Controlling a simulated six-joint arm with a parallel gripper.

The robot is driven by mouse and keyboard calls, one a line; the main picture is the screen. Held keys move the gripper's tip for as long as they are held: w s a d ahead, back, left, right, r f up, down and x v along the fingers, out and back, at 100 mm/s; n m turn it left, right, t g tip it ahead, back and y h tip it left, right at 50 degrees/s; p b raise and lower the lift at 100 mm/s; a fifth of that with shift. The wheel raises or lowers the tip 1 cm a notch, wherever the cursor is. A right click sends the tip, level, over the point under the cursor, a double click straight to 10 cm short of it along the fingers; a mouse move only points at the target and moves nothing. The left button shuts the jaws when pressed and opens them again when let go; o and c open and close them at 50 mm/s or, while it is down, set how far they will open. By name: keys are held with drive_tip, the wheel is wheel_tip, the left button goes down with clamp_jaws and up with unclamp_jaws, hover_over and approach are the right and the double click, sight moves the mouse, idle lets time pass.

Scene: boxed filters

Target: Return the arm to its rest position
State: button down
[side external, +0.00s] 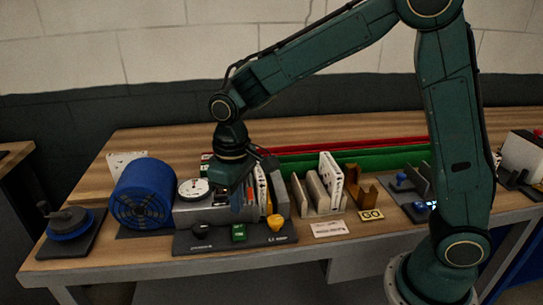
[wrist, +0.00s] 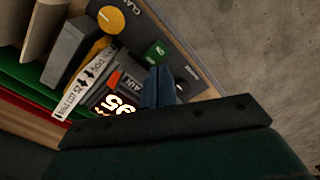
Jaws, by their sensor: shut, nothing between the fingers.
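My gripper (side external: 240,198) hangs pointing down over the grey clamp fixture (side external: 205,213) on the bench. Its blue fingers are together and empty; they also show in the wrist view (wrist: 160,88). A white boxed filter with dark arrows (side external: 261,188) stands in the fixture, just right of the fingers. Its arrow-marked edge shows in the wrist view (wrist: 80,87), apart from the fingers. The fingertips lie near the front panel with the green button (side external: 239,233) and yellow knob (side external: 275,222). I cannot tell whether they touch the fixture.
A blue fan-like drum (side external: 143,194) and a round gauge (side external: 194,187) are to the left. A rack (side external: 318,192) holding another white box (side external: 331,180) stands to the right. Green (side external: 350,160) and red strips run behind. The air above the bench's left side is clear.

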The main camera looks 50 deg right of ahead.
drive_tip(key=s+d+r+m+t, duration=0.1)
drive_tip(key=s+d+r+t, duration=0.1)
drive_tip(key=s+d+r, duration=0.55)
drive_tip(key=s+d+r+m+t, duration=0.1)
drive_tip(key=s+d+r, duration=0.1)
drive_tip(key=s, duration=0.4)
drive_tip(key=s+d+r+m+t, duration=0.1)
drive_tip(key=s+d+r+t, duration=0.1)
drive_tip(key=s, duration=0.5)
drive_tip(key=shift+s+t, duration=0.15)
drive_tip(key=shift+t, duration=0.15)
drive_tip(key=w+a+f+n+g, duration=0.2)
drive_tip(key=w+a+n, duration=0.2)
drive_tip(key=w, duration=0.7)
drive_tip(key=w+a+f+n+g, duration=0.2)
drive_tip(key=w+a+n, duration=0.3)
drive_tip(key=w, duration=0.6)
drive_tip(key=shift+w+a+f+g, duration=0.15)
drive_tip(key=shift+w+a+g, duration=0.15)
drive_tip(key=shift+a+g, duration=0.4)
drive_tip(key=shift+d+f, duration=0.1)
